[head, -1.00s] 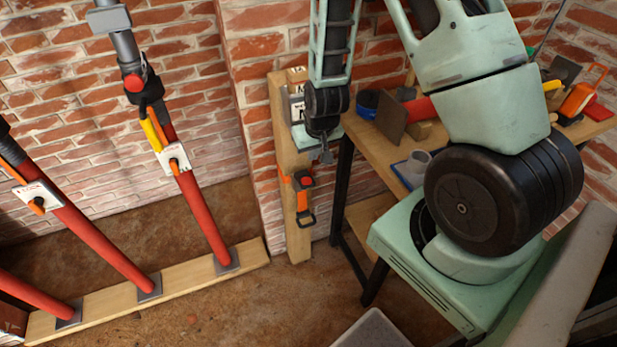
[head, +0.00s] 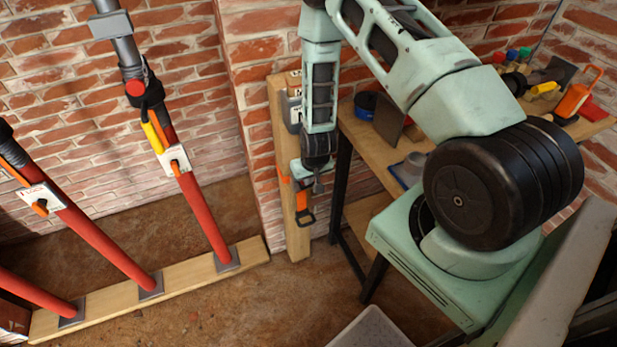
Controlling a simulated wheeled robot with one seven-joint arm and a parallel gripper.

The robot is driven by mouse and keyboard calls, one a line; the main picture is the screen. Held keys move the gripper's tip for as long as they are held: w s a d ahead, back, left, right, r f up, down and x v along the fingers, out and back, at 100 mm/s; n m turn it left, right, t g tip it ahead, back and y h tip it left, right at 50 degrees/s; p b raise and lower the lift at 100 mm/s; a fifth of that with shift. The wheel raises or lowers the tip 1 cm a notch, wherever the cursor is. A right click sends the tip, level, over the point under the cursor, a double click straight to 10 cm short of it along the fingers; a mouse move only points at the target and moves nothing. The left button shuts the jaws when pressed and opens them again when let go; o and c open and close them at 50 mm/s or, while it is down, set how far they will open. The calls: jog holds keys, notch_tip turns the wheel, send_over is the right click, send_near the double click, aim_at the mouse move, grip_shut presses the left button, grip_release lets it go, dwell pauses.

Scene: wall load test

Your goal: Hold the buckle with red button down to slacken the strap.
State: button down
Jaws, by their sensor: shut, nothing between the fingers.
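The buckle (head: 301,200) is orange and black and hangs on an upright wooden post (head: 297,240) at the brick corner. An orange strap (head: 284,179) runs around the post at its height, and a dark loop shows at its lower end. My gripper (head: 318,188) is shut and empty, pointing down, just right of the buckle in the picture. My wrist covers the upper part of the buckle, so its red button is hidden. I cannot tell whether my fingertips touch the buckle.
A wooden workbench (head: 374,157) with tools stands close on the right. Red props (head: 203,219) rise from a floor plank (head: 188,287) on the left. A pale grey bin (head: 370,330) stands in front. The floor before the post is clear.

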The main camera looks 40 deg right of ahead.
dwell(0.3)
jog(key=f+b, duration=0.1)
jog(key=s+f+b, duration=0.1)
jog(key=b, duration=0.1)
jog(key=shift+s+a+f, duration=0.1)
jog(key=shift+a+f, duration=0.1)
jog(key=shift+r, duration=0.25)
jog(key=shift+p, duration=0.3)
jog(key=shift+r+p, duration=0.5)
jog(key=shift+r, duration=0.3)
jog(key=d+p+v, duration=0.1)
jog(key=v, duration=1.2)
jog(key=shift+w+a+r, duration=0.3)
jog(key=shift+a+r, duration=0.15)
jog(key=shift+r, duration=0.1)
